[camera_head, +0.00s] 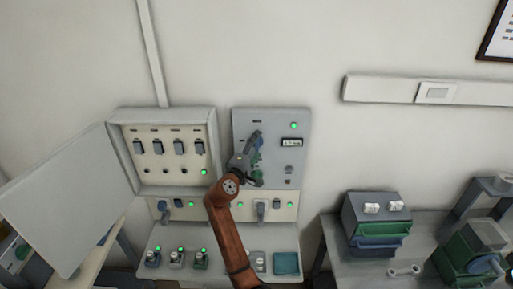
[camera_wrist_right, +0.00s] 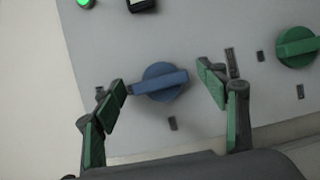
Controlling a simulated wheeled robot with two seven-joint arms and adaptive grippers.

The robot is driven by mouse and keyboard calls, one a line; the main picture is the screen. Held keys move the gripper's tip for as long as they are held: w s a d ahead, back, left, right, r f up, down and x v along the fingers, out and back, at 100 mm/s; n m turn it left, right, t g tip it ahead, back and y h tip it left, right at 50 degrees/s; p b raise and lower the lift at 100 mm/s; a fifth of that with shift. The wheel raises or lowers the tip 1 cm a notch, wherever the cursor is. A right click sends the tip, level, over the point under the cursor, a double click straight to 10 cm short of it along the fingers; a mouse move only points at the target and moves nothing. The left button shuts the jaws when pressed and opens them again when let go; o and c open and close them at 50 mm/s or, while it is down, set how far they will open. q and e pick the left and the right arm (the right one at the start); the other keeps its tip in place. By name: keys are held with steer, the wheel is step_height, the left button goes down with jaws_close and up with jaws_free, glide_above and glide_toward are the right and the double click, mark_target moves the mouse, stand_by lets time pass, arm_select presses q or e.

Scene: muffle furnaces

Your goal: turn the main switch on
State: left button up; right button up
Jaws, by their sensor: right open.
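A grey control panel (camera_head: 270,120) is on the wall in the head view, with a lit green lamp and a small display. My right gripper (camera_head: 256,160) is in front of its left part and hides what is behind. In the right wrist view a blue rotary knob (camera_wrist_right: 162,82) with a bar handle shows between the two open, green-padded fingers of my right gripper (camera_wrist_right: 160,84). The jaws are empty; whether a finger touches the knob I cannot tell. A green rotary knob (camera_wrist_right: 297,47) is to its right. No label reads as the main switch. My left gripper is out of view.
An open switch box (camera_head: 165,178) with its door (camera_head: 65,200) swung left is beside the panel. Below are a strip of sockets and a teal tray (camera_head: 286,264). A grey-green drawer unit (camera_head: 375,225) stands on the bench at right. Wall above is clear.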

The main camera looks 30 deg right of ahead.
steer(key=v, duration=0.7)
steer(key=shift+a, duration=0.15)
steer(key=shift+s+f, duration=0.1)
steer(key=shift+s, duration=0.05)
stand_by(0.3)
